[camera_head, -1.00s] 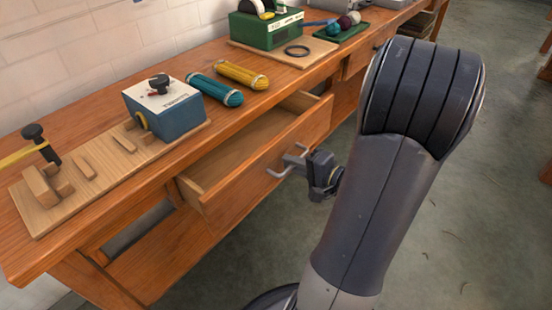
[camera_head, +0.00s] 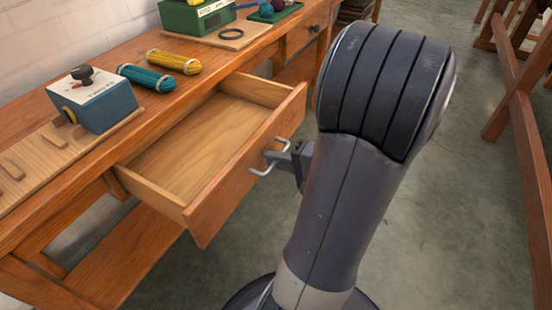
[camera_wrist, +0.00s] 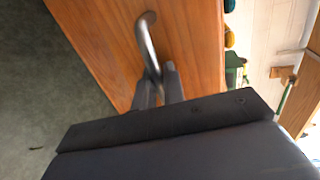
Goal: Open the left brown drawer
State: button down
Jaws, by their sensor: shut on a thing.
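The left brown drawer (camera_head: 241,176) is pulled well out of the wooden workbench, and its inside looks empty. Its metal bar handle (camera_head: 262,167) sits on the front panel, and it also shows in the wrist view (camera_wrist: 148,45). My gripper (camera_head: 287,162) is shut on the handle, in front of the drawer; the fingers (camera_wrist: 158,88) close around the handle bar in the wrist view. My arm hides part of the floor and the bench to the right.
On the bench top (camera_head: 120,160) lie a teal skein (camera_head: 146,77), a yellow skein (camera_head: 173,62), a blue box (camera_head: 92,100) and a green box (camera_head: 197,14). A second drawer (camera_head: 306,30) is at the back right. A wooden frame (camera_head: 520,110) stands at right; grey floor lies between.

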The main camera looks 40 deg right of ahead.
jog(key=c, duration=1.6)
grip_release()
jog(key=shift+c, duration=0.2)
jog(key=p+v, duration=0.2)
jog(key=v, duration=0.8)
jog(key=shift+s, duration=0.35)
jog(key=shift+w, duration=0.15)
jog(key=shift+b+x, duration=0.95)
jog(key=shift+x, duration=4.35)
